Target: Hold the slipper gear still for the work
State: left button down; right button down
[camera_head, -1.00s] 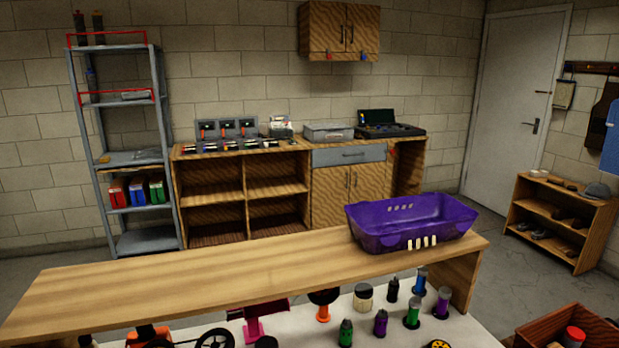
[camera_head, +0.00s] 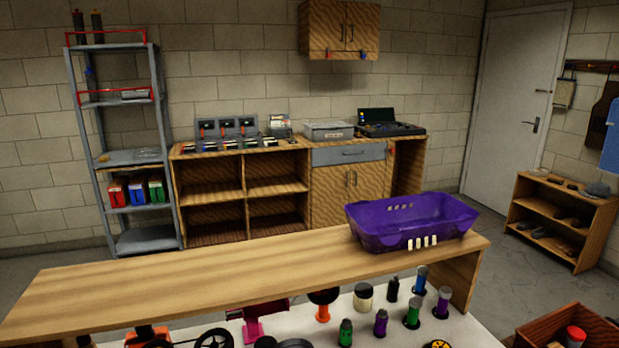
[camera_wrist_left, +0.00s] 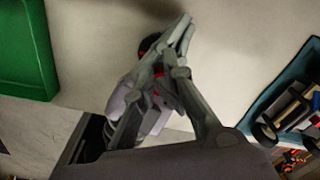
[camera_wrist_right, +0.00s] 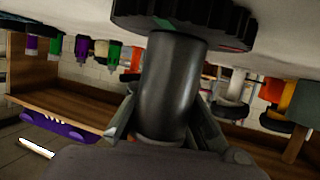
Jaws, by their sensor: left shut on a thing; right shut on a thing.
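In the right wrist view my right gripper (camera_wrist_right: 165,128) is shut around a dark upright cylinder (camera_wrist_right: 167,85). A black toothed disc (camera_wrist_right: 185,18) sits at the cylinder's far end, against the pale tabletop in this upside-down view. I cannot tell for sure whether this disc is the slipper gear. In the left wrist view my left gripper (camera_wrist_left: 181,42) has its fingers close together; what they grip is mostly hidden. A small red and black part (camera_wrist_left: 150,42) shows beside and behind the fingers. Neither gripper shows clearly in the head view.
The pale worktop (camera_head: 370,325) holds several coloured bottles (camera_head: 411,312) and car parts. A wooden crate (camera_head: 545,325) stands at right. A green tray (camera_wrist_left: 25,50) shows in the left wrist view.

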jog(key=shift+d, duration=0.15)
pick_arm(q)
notch_tip(320, 180, up, 4)
jog(key=shift+a+r, duration=0.15)
jog(key=shift+r, duration=0.05)
jog(key=shift+r, duration=0.1)
